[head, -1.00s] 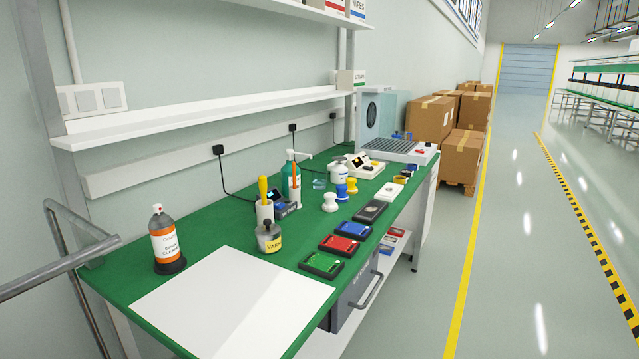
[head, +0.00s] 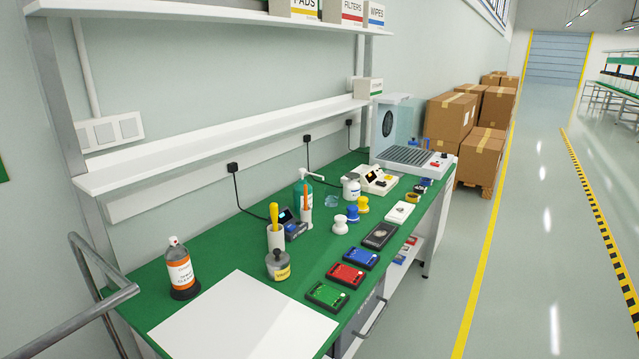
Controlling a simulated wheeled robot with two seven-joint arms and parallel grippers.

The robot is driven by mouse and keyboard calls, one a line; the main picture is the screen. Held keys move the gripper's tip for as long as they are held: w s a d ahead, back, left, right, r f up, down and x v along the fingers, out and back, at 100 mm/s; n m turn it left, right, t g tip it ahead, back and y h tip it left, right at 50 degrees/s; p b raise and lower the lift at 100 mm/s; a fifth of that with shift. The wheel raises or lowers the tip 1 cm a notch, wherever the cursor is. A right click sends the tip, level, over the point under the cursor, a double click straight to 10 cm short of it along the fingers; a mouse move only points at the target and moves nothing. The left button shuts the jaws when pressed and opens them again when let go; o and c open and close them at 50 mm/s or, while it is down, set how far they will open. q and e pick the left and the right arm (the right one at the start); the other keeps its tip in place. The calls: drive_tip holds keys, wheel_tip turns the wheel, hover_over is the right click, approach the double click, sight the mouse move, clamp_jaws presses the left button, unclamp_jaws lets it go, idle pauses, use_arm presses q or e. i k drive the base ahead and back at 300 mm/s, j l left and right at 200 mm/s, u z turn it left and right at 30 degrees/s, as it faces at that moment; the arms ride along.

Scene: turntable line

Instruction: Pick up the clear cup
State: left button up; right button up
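A small clear cup (head: 331,201) stands on the green bench (head: 217,244), toward the wall side. Neither of my grippers shows in the head view.
Green, red (head: 345,275) and blue trays line the front edge. A shelf (head: 215,147) hangs above. The aisle floor (head: 500,250) is clear.

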sight(332, 197)
drive_tip(key=i+l+u, duration=0.6)
drive_tip(key=l, duration=0.3)
drive_tip(key=i+l+u, duration=0.25)
drive_tip(key=l, duration=0.3)
drive_tip(key=i+l+u, duration=0.3)
drive_tip(key=l, duration=0.3)
drive_tip(key=l+u, duration=0.3)
drive_tip(key=l, duration=0.3)
drive_tip(key=i+l+u, duration=0.1)
drive_tip(key=l+u, duration=0.2)
drive_tip(key=l, duration=0.35)
drive_tip(key=l+u, duration=0.3)
drive_tip(key=l, duration=0.35)
